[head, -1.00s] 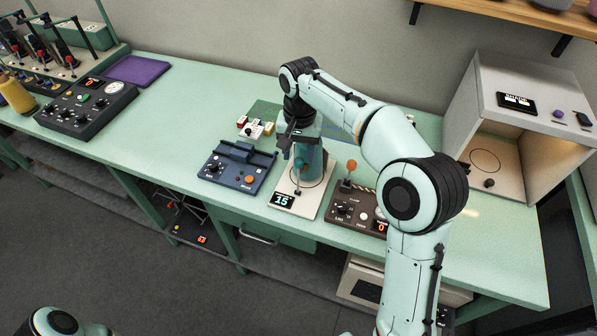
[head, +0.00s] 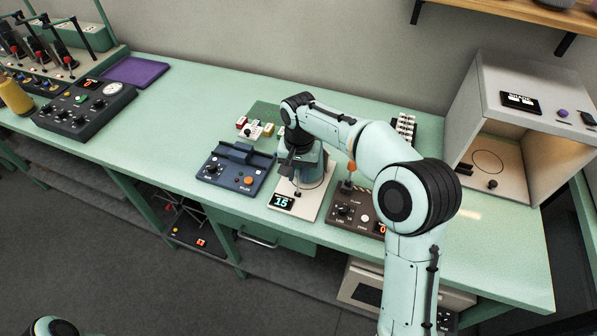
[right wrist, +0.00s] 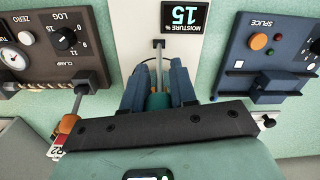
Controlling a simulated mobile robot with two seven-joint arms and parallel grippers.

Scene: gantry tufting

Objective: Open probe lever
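The moisture meter, a white plate (head: 312,201) with a black display reading 15, stands mid-bench. Its probe lever, a thin grey stem (right wrist: 158,70) with a teal knob (right wrist: 157,101), shows in the right wrist view; the black foot of the stem is near the display (right wrist: 185,16). My right gripper (head: 291,166) points down over the plate. In the right wrist view its two blue fingers (right wrist: 158,84) stand on either side of the knob. I cannot tell whether they press on it. My left gripper is out of view.
A blue splice box (head: 236,170) stands left of the meter. A brown clamp box (head: 345,211) with an orange-knobbed lever (head: 350,170) stands close on the right. A white open-fronted cabinet (head: 462,122) is at the far right.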

